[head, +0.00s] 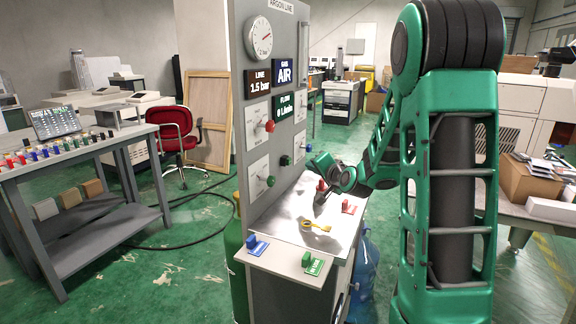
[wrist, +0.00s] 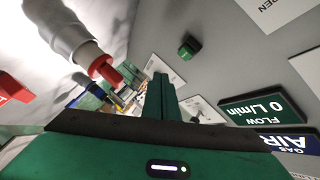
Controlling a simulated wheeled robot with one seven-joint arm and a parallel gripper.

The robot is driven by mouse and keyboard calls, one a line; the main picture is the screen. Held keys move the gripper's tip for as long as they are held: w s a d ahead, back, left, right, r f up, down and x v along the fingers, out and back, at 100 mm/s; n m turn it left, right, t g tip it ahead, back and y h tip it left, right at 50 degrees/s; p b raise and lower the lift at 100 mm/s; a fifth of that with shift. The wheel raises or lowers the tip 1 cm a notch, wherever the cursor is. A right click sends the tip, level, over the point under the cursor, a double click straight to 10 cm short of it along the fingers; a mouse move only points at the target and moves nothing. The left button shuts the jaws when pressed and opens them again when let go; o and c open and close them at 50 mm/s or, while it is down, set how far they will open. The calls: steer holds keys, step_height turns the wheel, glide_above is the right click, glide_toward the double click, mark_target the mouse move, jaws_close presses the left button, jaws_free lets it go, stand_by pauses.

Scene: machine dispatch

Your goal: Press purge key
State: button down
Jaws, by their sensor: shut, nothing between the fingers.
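The argon panel's sloped shelf (head: 282,232) carries a blue key (head: 251,240) with a blue label and a green key (head: 306,258) with a green label at its front edge. A red key (head: 321,185) stands farther back, near a red label (head: 349,207). The label lettering is too small to read, so I cannot tell which key is purge. My gripper (head: 322,196) is shut and empty, low over the back of the shelf, close to the red key; contact cannot be told. Its green fingers (wrist: 165,92) show in the wrist view.
The upright panel (head: 240,110) has a gauge (head: 258,38), red and green knobs, and displays reading 1.5 bar, AIR and 0 L/min. A yellow item (head: 315,226) lies on the shelf. A blue bottle (head: 364,270) stands beside it. A table (head: 60,165) is left, beyond open floor.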

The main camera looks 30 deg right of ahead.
steer(key=shift+w+a, duration=0.65)
steer(key=shift+w, duration=0.15)
steer(key=shift+w+a, duration=0.6)
steer(key=shift+w, duration=0.2)
steer(key=shift+w+a, duration=0.1)
stand_by(0.9)
steer(key=shift+w+a, duration=0.15)
steer(key=shift+w+a, duration=0.35)
steer(key=shift+w, duration=0.1)
stand_by(1.0)
steer(key=shift+s+d, duration=0.6)
steer(key=shift+s, duration=0.15)
steer(key=s+d, duration=0.1)
steer(key=s, duration=0.1)
steer(key=s+d, duration=0.2)
stand_by(0.7)
